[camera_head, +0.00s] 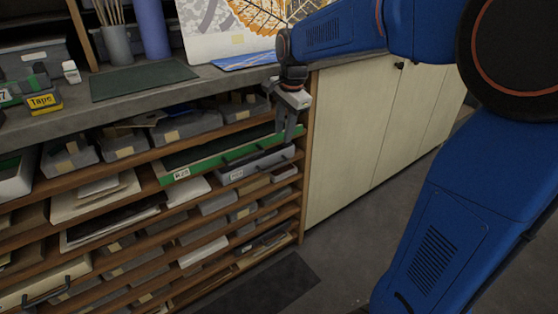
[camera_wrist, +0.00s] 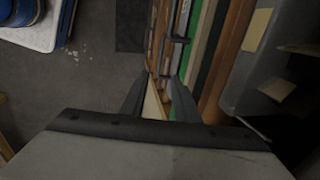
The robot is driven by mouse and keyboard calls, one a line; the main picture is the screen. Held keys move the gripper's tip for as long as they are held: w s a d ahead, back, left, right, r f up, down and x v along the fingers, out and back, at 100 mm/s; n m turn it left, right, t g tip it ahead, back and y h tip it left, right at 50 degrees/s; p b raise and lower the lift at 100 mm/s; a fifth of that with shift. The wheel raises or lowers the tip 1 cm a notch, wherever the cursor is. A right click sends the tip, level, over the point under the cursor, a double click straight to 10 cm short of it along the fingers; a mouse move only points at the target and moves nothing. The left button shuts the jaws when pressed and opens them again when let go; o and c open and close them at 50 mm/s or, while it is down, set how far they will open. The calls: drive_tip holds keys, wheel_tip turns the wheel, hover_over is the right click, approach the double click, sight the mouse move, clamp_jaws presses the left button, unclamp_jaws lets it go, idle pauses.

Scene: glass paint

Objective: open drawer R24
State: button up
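My gripper (camera_head: 287,136) points down at the right end of the shelf unit, just in front of the upper drawers. In the wrist view its two fingers (camera_wrist: 157,88) stand apart with nothing held between them. A drawer with a green front (camera_head: 205,163) carries a small white label (camera_head: 181,174) starting with R; its digits are too small to read surely. A grey drawer front (camera_head: 262,163) with a pale label is just below it. A dark bar handle (camera_wrist: 175,41) shows beyond the fingertips in the wrist view. Whether a finger touches it cannot be told.
The grey counter (camera_head: 215,85) above holds a dark green mat (camera_head: 140,80), a Tape box (camera_head: 43,102) and a blue-patterned sheet (camera_head: 243,61). Grey boxes (camera_head: 185,126) fill the shelf above the green front. Pale cabinets (camera_head: 350,130) stand right. The floor in front has a dark mat (camera_head: 265,288).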

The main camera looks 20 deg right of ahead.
approach(279, 159)
drive_tip(key=s+f, duration=0.1)
drive_tip(key=f, duration=0.1)
drive_tip(key=s+a+f, duration=0.2)
drive_tip(key=f, duration=0.1)
drive_tip(key=shift+s+a+f, duration=0.1)
drive_tip(key=shift+s+f, duration=0.25)
clamp_jaws()
